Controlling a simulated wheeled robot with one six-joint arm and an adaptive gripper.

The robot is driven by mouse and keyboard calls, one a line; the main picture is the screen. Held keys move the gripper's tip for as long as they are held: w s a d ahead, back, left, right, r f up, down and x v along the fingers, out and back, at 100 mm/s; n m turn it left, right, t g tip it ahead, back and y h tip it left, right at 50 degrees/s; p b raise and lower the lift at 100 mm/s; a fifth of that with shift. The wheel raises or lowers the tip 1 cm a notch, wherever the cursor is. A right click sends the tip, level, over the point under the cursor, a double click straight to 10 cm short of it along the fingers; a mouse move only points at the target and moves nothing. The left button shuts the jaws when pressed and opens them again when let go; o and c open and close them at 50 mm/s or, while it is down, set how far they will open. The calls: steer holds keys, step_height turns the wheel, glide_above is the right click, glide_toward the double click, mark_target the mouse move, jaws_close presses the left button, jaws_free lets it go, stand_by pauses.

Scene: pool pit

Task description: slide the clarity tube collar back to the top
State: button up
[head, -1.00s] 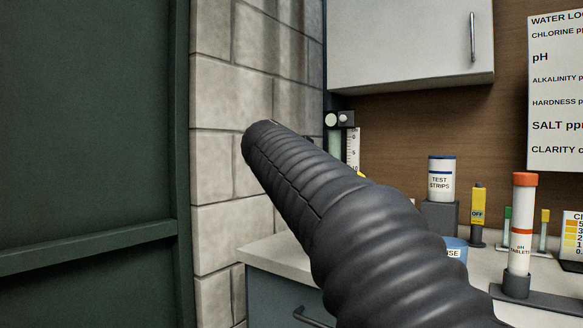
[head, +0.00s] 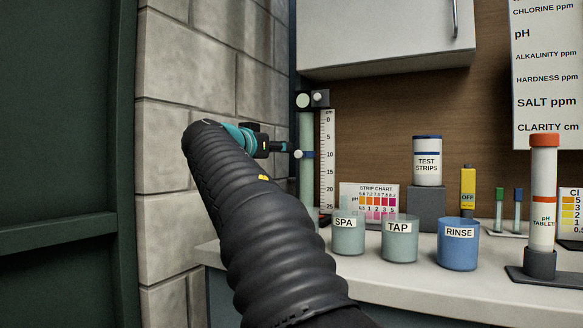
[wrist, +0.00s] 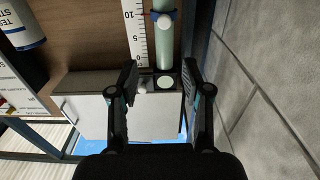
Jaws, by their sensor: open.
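The clarity tube (head: 306,128) is a pale green upright tube by the stone wall, beside a white scale (head: 327,160) marked in numbers. Its blue collar (head: 307,154) with a white knob (head: 297,154) sits near the 10 mark, well below the tube's top. In the wrist view, which is upside down, the collar (wrist: 155,14) is at the upper edge. My gripper (head: 284,147) is left of the tube in the head view, near the knob in the picture; contact cannot be told. In the wrist view my gripper (wrist: 159,68) is open and empty, its fingers framing the tube's top end.
A black top bracket (head: 320,98) is under the wall cabinet (head: 385,35). SPA (head: 348,238), TAP (head: 400,245) and RINSE (head: 458,250) cups stand on the counter (head: 400,285). The stone wall (head: 185,70) is close on the left.

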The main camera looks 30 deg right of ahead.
mark_target(297, 153)
steer(key=p+x, duration=0.1)
steer(key=x, duration=0.3)
steer(key=p+x, duration=0.1)
steer(key=x, duration=0.4)
steer(key=f+p+x, duration=0.1)
steer(key=x, duration=0.4)
steer(key=shift+w+a+f, duration=0.1)
steer(key=shift+w, duration=0.3)
jaws_close()
